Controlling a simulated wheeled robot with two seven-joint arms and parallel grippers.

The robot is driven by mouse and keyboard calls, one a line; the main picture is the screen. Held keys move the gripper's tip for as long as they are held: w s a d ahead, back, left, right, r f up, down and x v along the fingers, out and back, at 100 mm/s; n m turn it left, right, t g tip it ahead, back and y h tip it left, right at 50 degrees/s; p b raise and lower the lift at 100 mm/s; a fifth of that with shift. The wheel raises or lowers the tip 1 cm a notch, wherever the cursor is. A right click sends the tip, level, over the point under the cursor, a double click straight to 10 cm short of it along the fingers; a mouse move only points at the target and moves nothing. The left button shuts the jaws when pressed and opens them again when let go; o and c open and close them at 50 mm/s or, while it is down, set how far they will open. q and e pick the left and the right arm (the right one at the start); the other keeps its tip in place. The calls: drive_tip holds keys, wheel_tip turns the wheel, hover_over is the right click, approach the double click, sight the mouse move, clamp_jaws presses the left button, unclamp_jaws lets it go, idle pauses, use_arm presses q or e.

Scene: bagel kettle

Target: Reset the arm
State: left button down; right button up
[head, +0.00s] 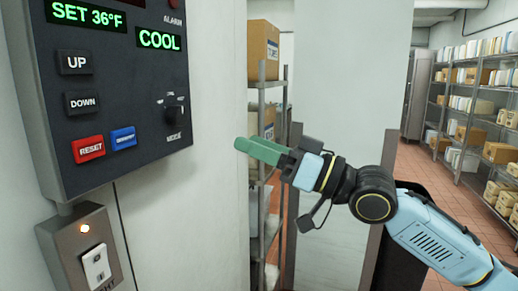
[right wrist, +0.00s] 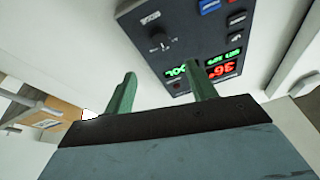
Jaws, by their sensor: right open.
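My right arm comes in from the right in the head view. My right gripper (head: 247,148), with green fingers, is in front of the pale wall, to the right of the dark control panel (head: 140,95) and apart from it. In the right wrist view the two green fingers (right wrist: 158,72) are spread with nothing between them, and the panel (right wrist: 178,38) shows upside down beyond them. The panel has UP and DOWN buttons, a red RESET button (head: 89,149), a blue button (head: 123,138) and a mode knob (head: 174,113). Its green displays read SET 36°F and COOL. My left gripper is not seen.
A metal switch box (head: 82,250) with a lit orange lamp and white rocker sits below the panel. A shelf with cardboard boxes (head: 263,50) stands behind my gripper. Stocked racks (head: 478,110) line the right, beside a clear tiled floor (head: 415,165).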

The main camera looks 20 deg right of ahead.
idle(0.3)
